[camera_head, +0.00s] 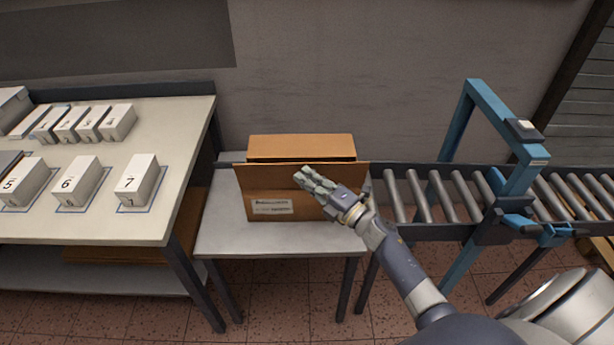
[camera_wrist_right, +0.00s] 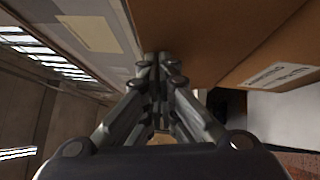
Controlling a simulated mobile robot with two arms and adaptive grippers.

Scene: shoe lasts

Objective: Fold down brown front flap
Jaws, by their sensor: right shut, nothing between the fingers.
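A brown cardboard box (camera_head: 258,210) stands on a small grey table, with a white label (camera_head: 272,206) low on its front. Its brown front flap (camera_head: 268,177) stands up and leans outward, its bright upper edge wider than the box. Behind that edge is another brown panel (camera_head: 302,147); whether it is a flap or the top I cannot tell. My right gripper (camera_head: 308,180) is shut and empty in front of the flap, overlapping it; contact is unclear. In the right wrist view, the shut fingers (camera_wrist_right: 158,65) lie beside the brown cardboard (camera_wrist_right: 205,30). My left gripper is out of view.
The small table (camera_head: 222,235) has bare space left of the box. A larger table (camera_head: 120,225) with several numbered white blocks (camera_head: 137,180) stands at left. A roller conveyor (camera_head: 425,195) with a blue frame (camera_head: 455,135) is at right. A wall is behind.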

